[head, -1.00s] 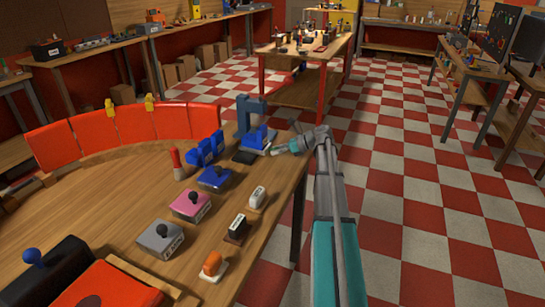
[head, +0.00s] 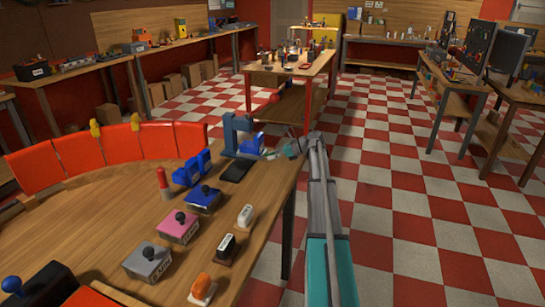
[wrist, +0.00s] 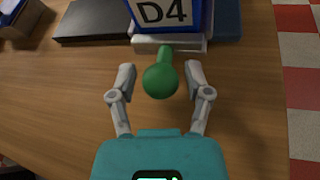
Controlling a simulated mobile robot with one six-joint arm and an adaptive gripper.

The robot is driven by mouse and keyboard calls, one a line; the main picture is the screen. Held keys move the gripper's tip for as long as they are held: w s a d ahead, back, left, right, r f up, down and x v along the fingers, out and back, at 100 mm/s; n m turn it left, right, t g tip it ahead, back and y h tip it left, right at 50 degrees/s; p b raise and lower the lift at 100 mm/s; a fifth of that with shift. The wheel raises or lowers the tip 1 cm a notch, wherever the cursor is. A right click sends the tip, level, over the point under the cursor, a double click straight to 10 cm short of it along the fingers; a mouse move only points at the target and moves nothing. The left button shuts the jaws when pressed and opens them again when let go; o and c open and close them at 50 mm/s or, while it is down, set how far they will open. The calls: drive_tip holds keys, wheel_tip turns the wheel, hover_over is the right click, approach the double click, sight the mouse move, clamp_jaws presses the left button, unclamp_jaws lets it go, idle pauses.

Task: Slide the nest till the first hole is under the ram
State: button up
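The blue press (head: 230,135) stands at the far right corner of the wooden bench. Beside it is the nest, a blue block (head: 251,144) that shows in the wrist view marked D4 (wrist: 163,14) on a pale slide (wrist: 145,44). A green ball knob (wrist: 161,81) on a short stem sticks out of the slide towards me. My gripper (wrist: 161,72) is open, one finger on each side of the knob, with a gap on both sides. It also shows small in the head view (head: 284,151). The ram and the holes cannot be made out.
A dark pad (head: 236,170) lies in front of the press. The bench's right edge is close to my arm. Checkered floor (head: 400,210) is free to the right.

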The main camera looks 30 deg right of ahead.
sight(259, 182)
drive_tip(key=shift+s, duration=0.1)
idle(0.4)
drive_tip(key=s+a, duration=0.3)
drive_tip(key=a, duration=0.1)
drive_tip(key=s+a, duration=0.3)
drive_tip(key=a, duration=0.1)
drive_tip(key=s+a, duration=0.3)
drive_tip(key=a, duration=0.1)
drive_tip(key=shift+s, duration=0.3)
drive_tip(key=w+p+v, duration=0.1)
drive_tip(key=p+v, duration=0.4)
drive_tip(key=v, duration=0.8)
drive_tip(key=a+n+g+p, duration=0.1)
drive_tip(key=a, duration=0.2)
drive_tip(key=a+n+p, duration=0.2)
drive_tip(key=a, duration=0.1)
drive_tip(key=a+r+n+g+h+p, duration=0.1)
drive_tip(key=a, duration=0.2)
drive_tip(key=shift+s+a+r+n+g, duration=0.1)
drive_tip(key=shift+s+n+g, duration=0.2)
drive_tip(key=shift+n, duration=0.1)
drive_tip(key=shift+s+a+r+n+g+h+p, duration=0.2)
drive_tip(key=shift+s+a+n+g+h+p, duration=0.25)
drive_tip(key=shift+a+n+p, duration=1.1)
drive_tip(key=shift+s+a+r+n+g+h+p, duration=0.25)
drive_tip(key=shift+s+a+n+g+h+p, duration=0.45)
drive_tip(key=shift+a, duration=1.8)
drive_tip(key=shift+s+a+r+n+g+h+p, duration=0.1)
drive_tip(key=shift+a+r+n+g+h+p, duration=0.2)
drive_tip(key=shift+a+n+p, duration=0.95)
